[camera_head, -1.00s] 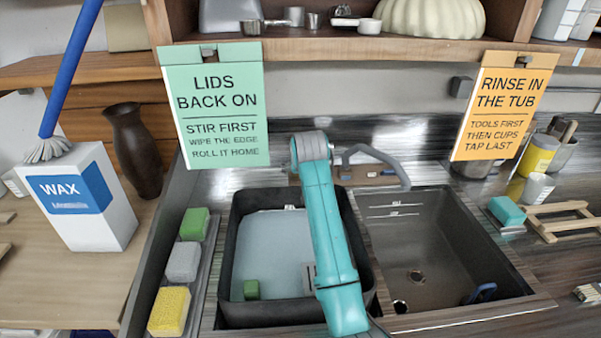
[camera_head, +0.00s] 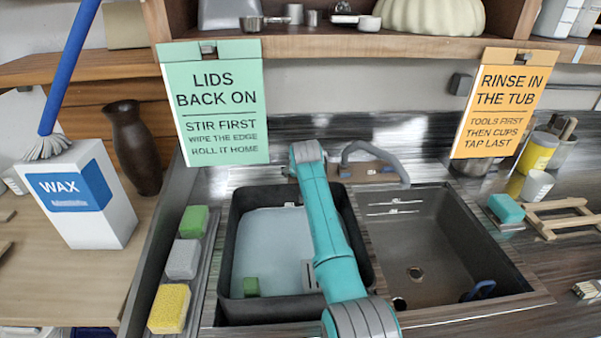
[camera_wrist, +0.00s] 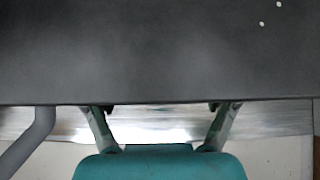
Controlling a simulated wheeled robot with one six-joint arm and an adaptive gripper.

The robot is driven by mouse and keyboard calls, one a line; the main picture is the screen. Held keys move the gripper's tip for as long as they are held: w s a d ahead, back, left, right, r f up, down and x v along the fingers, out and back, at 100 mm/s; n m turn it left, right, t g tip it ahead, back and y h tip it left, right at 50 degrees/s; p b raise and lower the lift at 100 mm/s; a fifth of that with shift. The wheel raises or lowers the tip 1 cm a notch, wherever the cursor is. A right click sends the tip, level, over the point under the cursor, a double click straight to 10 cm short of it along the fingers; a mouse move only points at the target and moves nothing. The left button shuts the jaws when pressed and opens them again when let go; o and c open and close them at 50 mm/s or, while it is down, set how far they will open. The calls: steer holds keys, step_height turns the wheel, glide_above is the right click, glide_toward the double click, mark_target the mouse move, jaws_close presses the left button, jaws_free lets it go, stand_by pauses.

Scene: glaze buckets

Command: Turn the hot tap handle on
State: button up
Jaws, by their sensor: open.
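The grey curved tap spout (camera_head: 375,150) rises from a brown ledge behind the dark sink basin (camera_head: 425,240). Small fittings sit on the ledge by its base, but I cannot tell which is the hot handle. My teal arm crosses the tub in the head view and hides part of the area left of the tap; my fingers do not show there. In the wrist view my gripper (camera_wrist: 161,108) has its two fingers spread apart with nothing between them. A grey curved pipe, likely the spout, stands left of the fingers (camera_wrist: 32,140). No handle is visible in the wrist view.
A black tub (camera_head: 235,270) with pale liquid stands left of the basin. Several sponges lie on a tray (camera_head: 203,290) at its left. A green sign (camera_head: 215,110) and an orange sign (camera_head: 500,105) hang from the shelf (camera_head: 420,45) above the sink.

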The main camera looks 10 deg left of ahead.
steer(key=c, duration=1.2)
steer(key=shift+o, duration=0.2)
steer(key=shift+n, duration=0.4)
steer(key=n+y, duration=0.1)
steer(key=n, duration=0.5)
steer(key=shift+a+n, duration=0.1)
steer(key=shift+n, duration=0.2)
steer(key=n, duration=0.3)
steer(key=n+g, duration=0.1)
steer(key=n, duration=0.2)
steer(key=shift+s+a+f+n+g, duration=0.1)
steer(key=shift+s+n+g, duration=0.1)
steer(key=shift+n+g, duration=0.15)
steer(key=shift+n, duration=0.25)
